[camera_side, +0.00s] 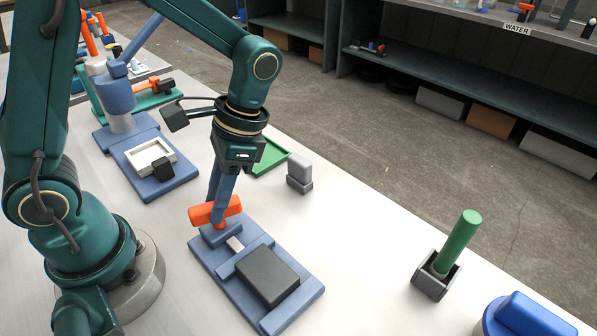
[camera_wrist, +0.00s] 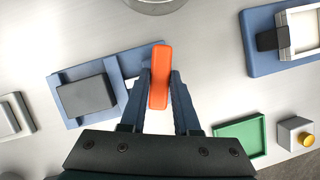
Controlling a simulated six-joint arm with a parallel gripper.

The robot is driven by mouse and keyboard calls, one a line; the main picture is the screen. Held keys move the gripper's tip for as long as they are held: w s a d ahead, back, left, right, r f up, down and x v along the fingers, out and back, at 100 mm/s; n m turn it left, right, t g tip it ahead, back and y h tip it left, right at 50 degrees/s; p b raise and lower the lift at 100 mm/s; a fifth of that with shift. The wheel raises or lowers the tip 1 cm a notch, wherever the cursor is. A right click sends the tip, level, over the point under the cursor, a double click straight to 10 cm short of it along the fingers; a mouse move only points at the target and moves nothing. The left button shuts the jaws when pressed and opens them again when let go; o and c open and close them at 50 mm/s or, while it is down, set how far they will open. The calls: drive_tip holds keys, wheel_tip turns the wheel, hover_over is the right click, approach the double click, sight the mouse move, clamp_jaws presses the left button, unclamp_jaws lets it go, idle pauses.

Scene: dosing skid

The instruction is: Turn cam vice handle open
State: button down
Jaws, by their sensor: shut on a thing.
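The cam vice (camera_side: 256,268) is a blue plate with raised blue blocks, and a dark grey block (camera_side: 267,275) lies in it. The vice also shows in the wrist view (camera_wrist: 125,66), left of centre, with the dark block (camera_wrist: 86,97). Its orange handle (camera_side: 203,213) sits at the vice's far end. In the wrist view the handle (camera_wrist: 160,75) stands upright in the picture between my fingers. My gripper (camera_side: 220,208) points down and is shut on the handle; it also shows in the wrist view (camera_wrist: 160,92). The handle's pivot is mostly hidden by my fingers.
A green cylinder (camera_side: 458,242) stands tilted in a dark holder at right. A grey block (camera_side: 300,172) and a green tray (camera_side: 270,156) are behind my gripper. A blue fixture with a white frame (camera_side: 150,158) is at left. Bare table lies right of the vice.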

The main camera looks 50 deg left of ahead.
drive_tip(key=m+t+y, duration=0.1)
drive_tip(key=m, duration=0.2)
drive_tip(key=shift+d+m, duration=0.1)
drive_tip(key=shift+m, duration=0.3)
drive_tip(key=m+y, duration=0.1)
drive_tip(key=m, duration=0.2)
drive_tip(key=shift+s+d+m+t, duration=0.1)
drive_tip(key=shift+s+m+t, duration=0.05)
drive_tip(key=shift+m+t, duration=0.2)
drive_tip(key=m+t, duration=0.1)
drive_tip(key=m, duration=0.2)
drive_tip(key=m+t+y, duration=0.1)
drive_tip(key=m, duration=0.2)
drive_tip(key=shift+s+t, duration=0.15)
drive_tip(key=shift+t, duration=0.2)
drive_tip(key=shift+m, duration=0.35)
drive_tip(key=c, duration=0.6)
unclamp_jaws()
drive_tip(key=shift+c, duration=0.2)
drive_tip(key=v, duration=0.5)
drive_tip(key=shift+r, duration=0.1)
